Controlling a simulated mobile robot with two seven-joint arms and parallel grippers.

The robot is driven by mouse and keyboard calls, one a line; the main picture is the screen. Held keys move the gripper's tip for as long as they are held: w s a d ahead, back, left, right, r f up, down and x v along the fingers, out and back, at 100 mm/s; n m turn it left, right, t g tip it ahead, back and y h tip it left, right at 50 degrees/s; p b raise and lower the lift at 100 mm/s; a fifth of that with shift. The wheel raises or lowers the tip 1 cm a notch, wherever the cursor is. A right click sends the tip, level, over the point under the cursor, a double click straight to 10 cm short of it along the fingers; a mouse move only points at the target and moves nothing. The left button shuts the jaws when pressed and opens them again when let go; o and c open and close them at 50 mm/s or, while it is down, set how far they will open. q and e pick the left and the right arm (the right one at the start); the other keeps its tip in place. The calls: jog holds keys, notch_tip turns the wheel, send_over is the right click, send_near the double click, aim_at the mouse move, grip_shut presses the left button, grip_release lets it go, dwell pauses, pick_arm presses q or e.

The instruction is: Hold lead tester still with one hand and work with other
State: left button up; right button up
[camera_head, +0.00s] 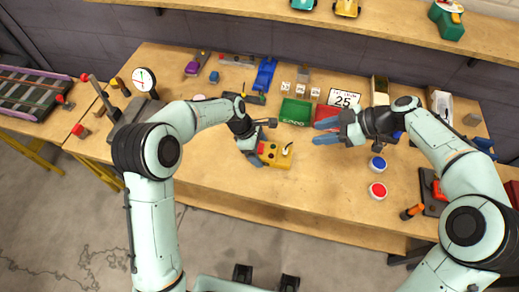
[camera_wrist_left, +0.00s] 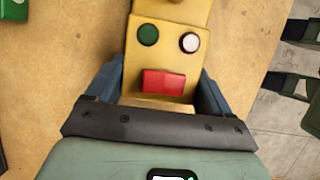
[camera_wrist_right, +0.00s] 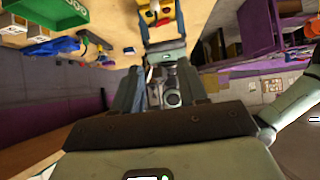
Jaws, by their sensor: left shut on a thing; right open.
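The lead tester looks to be the yellow box (camera_head: 279,156) near the middle of the bench, with a red block and a dark lever on top. My left gripper (camera_head: 262,146) is shut on it. In the left wrist view the box (camera_wrist_left: 161,60) sits between the fingers, showing a green and a white round part and the red block. My right gripper (camera_head: 322,131) is open and empty, right of and a little beyond the box. In the right wrist view the yellow box (camera_wrist_right: 156,14) shows at the top, ahead of the open fingers.
A green bin (camera_head: 295,111), a red bin (camera_head: 325,114) and a sign reading 25 (camera_head: 344,97) stand behind. A blue button (camera_head: 377,164) and a red button (camera_head: 377,190) are at right. A dial gauge (camera_head: 144,79) stands at left.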

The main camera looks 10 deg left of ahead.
jog(key=shift+o, duration=0.5)
jog(key=n+g+h, duration=0.1)
jog(key=n+h, duration=0.2)
jog(key=h, duration=0.3)
send_near(286, 149)
jog(key=x, duration=0.8)
jog(key=shift+s+a+f, duration=0.1)
jog(key=shift+a+f, duration=0.05)
jog(key=shift+f, duration=0.25)
grip_shut()
